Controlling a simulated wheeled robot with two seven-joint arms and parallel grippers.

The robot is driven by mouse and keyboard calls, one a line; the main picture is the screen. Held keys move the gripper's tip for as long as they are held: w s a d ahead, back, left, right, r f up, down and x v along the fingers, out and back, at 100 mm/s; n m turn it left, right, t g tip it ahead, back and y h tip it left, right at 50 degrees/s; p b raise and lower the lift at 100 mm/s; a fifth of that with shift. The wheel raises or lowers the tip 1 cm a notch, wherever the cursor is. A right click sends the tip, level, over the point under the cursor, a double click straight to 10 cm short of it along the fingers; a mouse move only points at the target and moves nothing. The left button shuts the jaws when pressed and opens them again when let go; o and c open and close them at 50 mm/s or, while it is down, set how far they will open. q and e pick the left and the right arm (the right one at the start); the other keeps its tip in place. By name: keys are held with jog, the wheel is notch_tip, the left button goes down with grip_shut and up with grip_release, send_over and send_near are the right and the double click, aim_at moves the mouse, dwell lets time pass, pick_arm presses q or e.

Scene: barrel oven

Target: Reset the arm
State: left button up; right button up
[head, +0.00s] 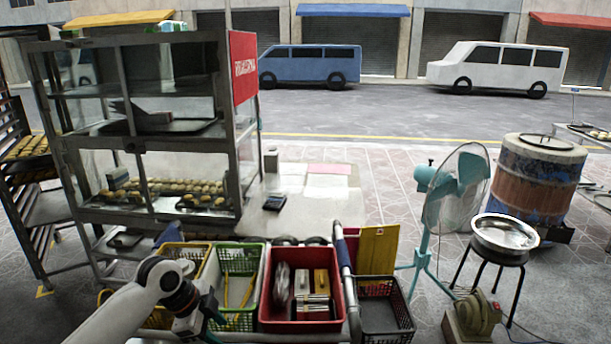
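My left arm (124,306) comes in from the bottom left, white with a dark wrist. Its gripper (208,318) hangs low over the green and yellow baskets, at the picture's lower edge. The fingers are small and partly hidden, so I cannot tell whether they are open or shut, or whether they hold anything. My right arm and gripper are not in view.
A green basket (238,261), a red crate (268,315) and a black basket (385,305) stand ahead. A glass cabinet (139,130) is at left. A teal fan (424,180), steel bowl (504,233) and barrel oven (538,178) are at right.

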pick_arm(q)
jog(key=s+d+f+n, duration=0.2)
jog(key=s+d+f, duration=0.25)
jog(key=s, duration=0.25)
jog(key=s+d+f+n, duration=0.3)
jog(key=s+f, duration=0.2)
jog(key=s, duration=0.2)
jog(key=s+a+n+t+y, duration=0.1)
jog(key=s+a+n+y, duration=0.15)
jog(key=s+n, duration=0.4)
jog(key=s+a+n+y, duration=0.2)
jog(key=s+a+n, duration=0.15)
jog(key=s, duration=0.65)
notch_tip(320, 180, down, 27)
jog(key=s+g, duration=0.1)
jog(key=s+a+f+g, duration=0.1)
jog(key=s+a+f, duration=0.1)
jog(key=s+f, duration=1.2)
jog(key=shift+s+a+f, duration=0.35)
jog(key=shift+s+f, duration=0.05)
jog(key=shift+s, duration=0.7)
